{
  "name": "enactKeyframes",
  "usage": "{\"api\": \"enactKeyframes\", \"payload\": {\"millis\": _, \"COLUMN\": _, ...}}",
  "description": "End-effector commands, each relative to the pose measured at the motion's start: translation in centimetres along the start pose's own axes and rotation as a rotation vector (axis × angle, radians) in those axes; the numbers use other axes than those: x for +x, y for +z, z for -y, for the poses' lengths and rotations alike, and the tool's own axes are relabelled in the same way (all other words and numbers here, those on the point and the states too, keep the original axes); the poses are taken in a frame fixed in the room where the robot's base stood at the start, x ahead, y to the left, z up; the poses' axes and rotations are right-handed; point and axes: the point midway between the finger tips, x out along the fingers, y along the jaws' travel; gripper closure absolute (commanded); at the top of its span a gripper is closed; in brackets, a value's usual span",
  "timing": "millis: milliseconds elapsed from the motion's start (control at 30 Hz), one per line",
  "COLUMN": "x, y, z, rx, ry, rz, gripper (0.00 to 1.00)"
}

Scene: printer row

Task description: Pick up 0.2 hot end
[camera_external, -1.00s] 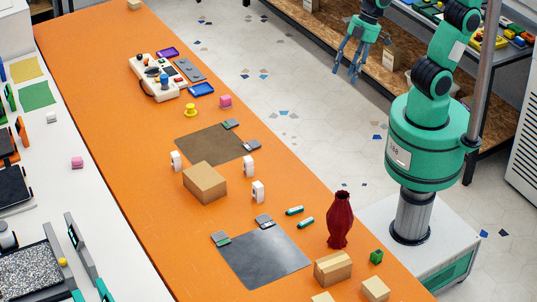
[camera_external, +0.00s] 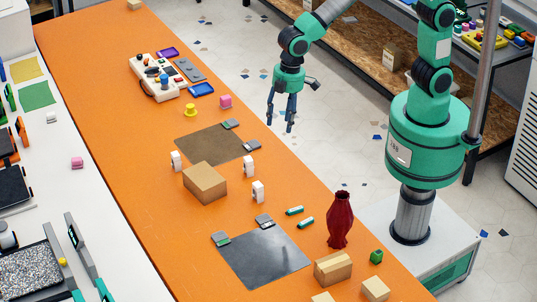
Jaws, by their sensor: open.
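I cannot tell which object is the 0.2 hot end, as no label can be read at this size. Small candidates on the orange table (camera_external: 130,170) are two teal-and-dark cylinders (camera_external: 306,222) left of the red vase, and several white upright pieces, one of them (camera_external: 258,191) right of a cardboard box. Small grey pieces, some with green parts, lie at the edges of the dark plates, one of them (camera_external: 264,221) at the near plate. My gripper (camera_external: 280,126) is open and empty, fingers pointing down, in the air beyond the table's right edge.
A red vase (camera_external: 340,222) stands tall near the right edge. A cardboard box (camera_external: 205,182) sits mid-table, with another (camera_external: 333,268) at the front. Flat plates, brown (camera_external: 208,146) and grey (camera_external: 262,260), lie on the table. The table's left strip is clear.

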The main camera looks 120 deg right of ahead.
Motion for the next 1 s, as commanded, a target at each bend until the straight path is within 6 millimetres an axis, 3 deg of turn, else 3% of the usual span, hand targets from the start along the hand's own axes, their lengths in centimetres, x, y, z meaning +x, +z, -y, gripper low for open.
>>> {"api": "enactKeyframes", "payload": {"millis": 200, "x": 6.4, "y": -3.0, "z": -1.1, "rx": -0.007, "ry": -0.006, "rz": 0.057, "gripper": 0.50}}
{"api": "enactKeyframes", "payload": {"millis": 500, "x": 14.1, "y": -5.4, "z": -2.3, "rx": -0.014, "ry": -0.014, "rz": 0.117, "gripper": 0.50}}
{"api": "enactKeyframes", "payload": {"millis": 700, "x": 16.2, "y": -5.8, "z": -2.6, "rx": -0.017, "ry": -0.016, "rz": 0.131, "gripper": 0.50}}
{"api": "enactKeyframes", "payload": {"millis": 1000, "x": 16.4, "y": -5.9, "z": -2.6, "rx": -0.018, "ry": -0.017, "rz": 0.132, "gripper": 0.50}}
